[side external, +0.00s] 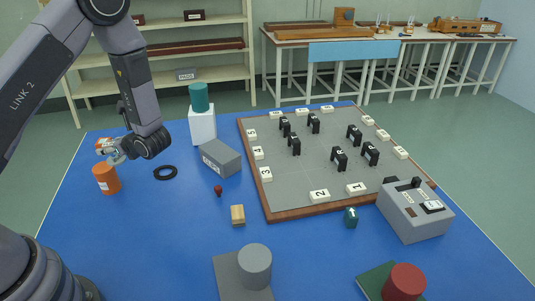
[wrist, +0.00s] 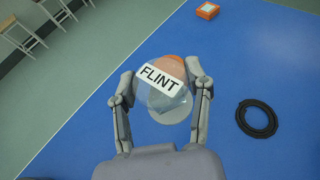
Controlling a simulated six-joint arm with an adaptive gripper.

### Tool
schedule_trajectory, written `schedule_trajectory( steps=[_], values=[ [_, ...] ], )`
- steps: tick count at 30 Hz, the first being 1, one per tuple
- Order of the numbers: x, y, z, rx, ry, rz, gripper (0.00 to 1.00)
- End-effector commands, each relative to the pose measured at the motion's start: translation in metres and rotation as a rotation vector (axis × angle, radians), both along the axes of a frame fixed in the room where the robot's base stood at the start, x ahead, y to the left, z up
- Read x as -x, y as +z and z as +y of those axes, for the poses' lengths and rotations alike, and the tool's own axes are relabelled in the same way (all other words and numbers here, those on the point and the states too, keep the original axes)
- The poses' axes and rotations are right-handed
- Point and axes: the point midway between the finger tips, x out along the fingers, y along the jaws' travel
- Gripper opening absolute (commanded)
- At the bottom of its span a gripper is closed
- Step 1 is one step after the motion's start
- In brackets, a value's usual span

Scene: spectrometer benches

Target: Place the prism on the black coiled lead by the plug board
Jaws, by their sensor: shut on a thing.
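In the side external view my gripper (side external: 115,152) is at the left of the blue bench, and the prism (side external: 104,146) shows small and partly hidden. The black coiled lead (side external: 165,173) lies as a flat ring to the right of my gripper, apart from it. It also shows at the right in the wrist view (wrist: 257,118). The plug board (side external: 325,160) is further right.
An orange cylinder (side external: 106,178) stands close to my gripper in the picture. A grey box (side external: 220,158) and a white block (side external: 202,125) with a teal cylinder on top stand between lead and board. A small dark red piece (side external: 218,190) lies nearby. Bench around the lead is clear.

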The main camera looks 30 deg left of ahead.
Motion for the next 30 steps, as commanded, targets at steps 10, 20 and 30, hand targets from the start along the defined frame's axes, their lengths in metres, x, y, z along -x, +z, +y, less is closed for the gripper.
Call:
schedule_trajectory(
  steps=[10, 20, 30],
  values=[
    [-0.025, -0.009, -0.037, 0.005, -0.032, 0.000, 0.10],
    [-0.100, -0.053, -0.007, 0.004, -0.033, 0.002, 0.10],
    [-0.131, -0.093, 0.004, 0.004, -0.035, 0.002, 0.10]
  ],
)
